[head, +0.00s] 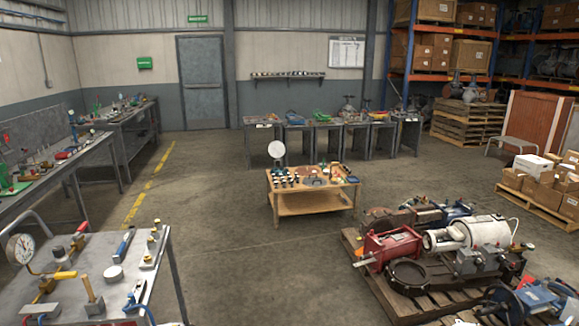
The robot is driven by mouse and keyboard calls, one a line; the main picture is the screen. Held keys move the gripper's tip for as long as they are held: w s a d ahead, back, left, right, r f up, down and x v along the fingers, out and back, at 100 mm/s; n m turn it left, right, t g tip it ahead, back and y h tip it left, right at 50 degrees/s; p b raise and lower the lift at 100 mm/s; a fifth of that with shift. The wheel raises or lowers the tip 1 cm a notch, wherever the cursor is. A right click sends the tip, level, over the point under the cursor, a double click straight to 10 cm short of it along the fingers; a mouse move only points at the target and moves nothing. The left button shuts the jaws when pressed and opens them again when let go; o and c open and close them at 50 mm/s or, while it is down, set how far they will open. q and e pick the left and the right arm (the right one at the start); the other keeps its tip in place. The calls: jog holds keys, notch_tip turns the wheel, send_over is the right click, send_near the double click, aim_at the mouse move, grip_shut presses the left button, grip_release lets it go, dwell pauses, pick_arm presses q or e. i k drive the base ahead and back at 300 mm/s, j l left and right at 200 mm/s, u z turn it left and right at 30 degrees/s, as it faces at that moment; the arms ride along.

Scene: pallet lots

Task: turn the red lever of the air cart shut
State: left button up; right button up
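A grey metal-topped cart or table (118,252) stands at the near left, cut off by the frame edges. Neither of my grippers shows in the head view.
A low wooden table (312,203) with small parts stands mid-floor. A pallet (426,309) at the near right carries a red machine (393,247) and a white cylinder (487,231). Workbenches (110,162) line the left wall. Concrete floor between the cart and the pallet is clear.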

aim_at(84, 224)
jog(key=z, duration=0.6)
jog(key=i+z, duration=0.2)
jog(key=z, duration=0.2)
jog(key=i+j+z, duration=0.2)
jog(key=z, duration=0.2)
jog(key=i+j+z, duration=0.15)
jog(key=z, duration=0.25)
jog(key=i+j+z, duration=0.2)
jog(key=z, duration=0.25)
jog(key=i+j+z, duration=0.1)
jog(key=j+z, duration=0.3)
jog(key=i+j+z, duration=0.15)
jog(key=j, duration=0.55)
jog(key=i+j+z, duration=0.1)
jog(key=j, duration=0.65)
jog(key=i+j+z, duration=0.15)
jog(key=j, duration=0.6)
jog(key=j+z, duration=0.15)
jog(key=j, duration=1)
jog(key=i+j, duration=0.1)
jog(key=j, duration=0.35)
jog(key=u, duration=5.4)
